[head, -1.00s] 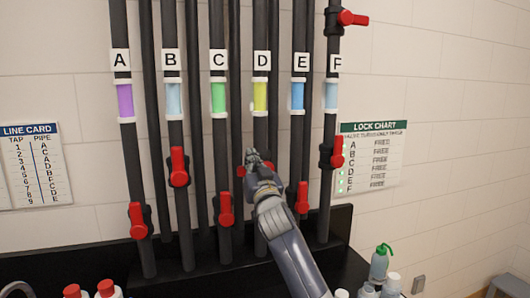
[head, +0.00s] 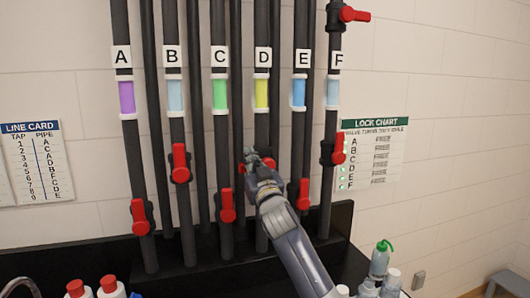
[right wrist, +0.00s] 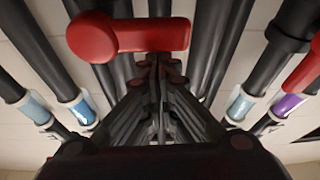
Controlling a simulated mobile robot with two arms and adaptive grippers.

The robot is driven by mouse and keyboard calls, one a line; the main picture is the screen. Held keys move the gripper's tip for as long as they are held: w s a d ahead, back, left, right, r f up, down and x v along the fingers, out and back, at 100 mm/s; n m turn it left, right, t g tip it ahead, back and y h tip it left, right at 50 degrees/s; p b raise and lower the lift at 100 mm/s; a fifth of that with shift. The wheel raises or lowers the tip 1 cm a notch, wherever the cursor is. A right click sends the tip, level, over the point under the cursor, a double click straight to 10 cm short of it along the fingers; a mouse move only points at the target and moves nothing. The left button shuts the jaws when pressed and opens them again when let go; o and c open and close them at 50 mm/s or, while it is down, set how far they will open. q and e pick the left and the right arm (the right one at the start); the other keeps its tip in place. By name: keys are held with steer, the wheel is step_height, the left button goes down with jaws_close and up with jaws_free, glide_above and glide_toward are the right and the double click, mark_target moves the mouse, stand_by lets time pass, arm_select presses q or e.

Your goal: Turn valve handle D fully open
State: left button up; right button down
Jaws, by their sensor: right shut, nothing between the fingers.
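Valve handle D is red and sits on the black pipe under the label D (head: 263,57) and its yellow band. In the head view my right gripper (head: 252,158) covers most of it, and red parts show on both sides of the fingers. In the right wrist view a red handle (right wrist: 135,38), which appears to be D, lies crosswise to the pipes, close beyond the fingers. The right gripper also shows in the wrist view (right wrist: 158,75), shut and empty. I cannot tell whether it touches the handle. My left gripper is out of view.
Red handles A (head: 140,216), B (head: 180,163), C (head: 227,206), E (head: 303,194) and F (head: 339,148) stand on neighbouring pipes. The lock chart (head: 372,153) hangs right, the line card (head: 35,162) left. Bottles (head: 380,260) stand at the lower right.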

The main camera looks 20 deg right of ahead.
step_height(320, 180, up, 5)
steer(key=p, duration=0.4)
steer(key=f+b+v, duration=0.1)
steer(key=b+v, duration=0.4)
steer(key=v, duration=0.5)
steer(key=shift+b, duration=0.3)
steer(key=shift+s+a+f, duration=0.1)
steer(key=shift+a, duration=0.05)
